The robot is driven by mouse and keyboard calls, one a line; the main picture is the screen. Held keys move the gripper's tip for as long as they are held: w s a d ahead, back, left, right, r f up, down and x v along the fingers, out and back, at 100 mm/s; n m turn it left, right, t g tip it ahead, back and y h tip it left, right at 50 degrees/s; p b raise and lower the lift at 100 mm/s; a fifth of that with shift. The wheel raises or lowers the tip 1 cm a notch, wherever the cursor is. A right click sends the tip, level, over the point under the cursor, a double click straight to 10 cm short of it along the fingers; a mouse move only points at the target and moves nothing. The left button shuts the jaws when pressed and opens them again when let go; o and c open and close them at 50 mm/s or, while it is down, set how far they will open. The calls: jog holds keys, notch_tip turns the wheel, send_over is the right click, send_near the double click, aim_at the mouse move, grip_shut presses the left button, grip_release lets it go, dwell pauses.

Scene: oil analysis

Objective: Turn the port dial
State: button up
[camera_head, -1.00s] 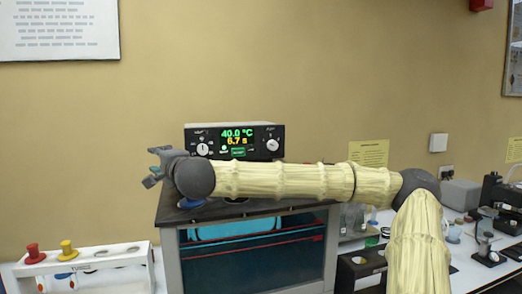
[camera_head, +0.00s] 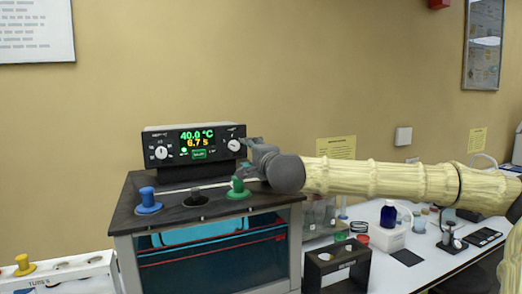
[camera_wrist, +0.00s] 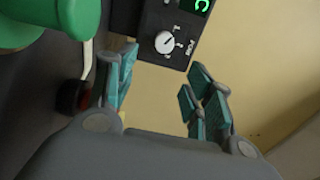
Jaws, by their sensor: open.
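The control box (camera_head: 195,147) stands on the dark bath top, with a lit display reading 40.0 °C and 6.7 s. The port dial (camera_head: 233,145) is a small white round knob at the right end of its front. It also shows in the wrist view (camera_wrist: 166,42), with a small dark mark and sideways print beside it. My gripper (camera_head: 250,151) is just right of the dial in the head view. In the wrist view, my gripper (camera_wrist: 162,86) is open and empty, its teal fingers apart; the dial lies beyond the gap between them, with no contact visible.
Another white dial (camera_head: 161,152) is on the box's left. Blue (camera_head: 148,202), black (camera_head: 195,198) and green (camera_head: 237,188) plugs stand on the bath top; the green one is close below my gripper. A dark rack (camera_head: 337,268) and a blue bottle (camera_head: 388,215) are at right.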

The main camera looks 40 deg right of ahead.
aim_at(236, 146)
jog(key=p+x, duration=0.1)
jog(key=x, duration=0.7)
jog(key=shift+w, duration=0.3)
jog(key=shift+w+a+r+p, duration=0.1)
jog(key=shift+w+p, duration=0.15)
jog(key=shift+w, duration=0.15)
jog(key=shift+w+a+r+p, duration=0.1)
jog(key=shift+w+a+p, duration=0.1)
jog(key=shift+w, duration=0.2)
jog(key=shift+a+r, duration=0.15)
jog(key=shift+a, duration=0.35)
jog(key=shift+c, duration=0.2)
jog(key=shift+a+r, duration=0.1)
jog(key=shift+a, duration=0.15)
jog(key=c, duration=0.7)
jog(key=shift+d, duration=0.2)
jog(key=shift+c, duration=1.4)
jog(key=shift+d, duration=0.5)
jog(key=shift+a, duration=0.3)
jog(key=shift+d, duration=0.25)
jog(key=shift+d+f, duration=0.1)
jog(key=shift+f, duration=0.1)
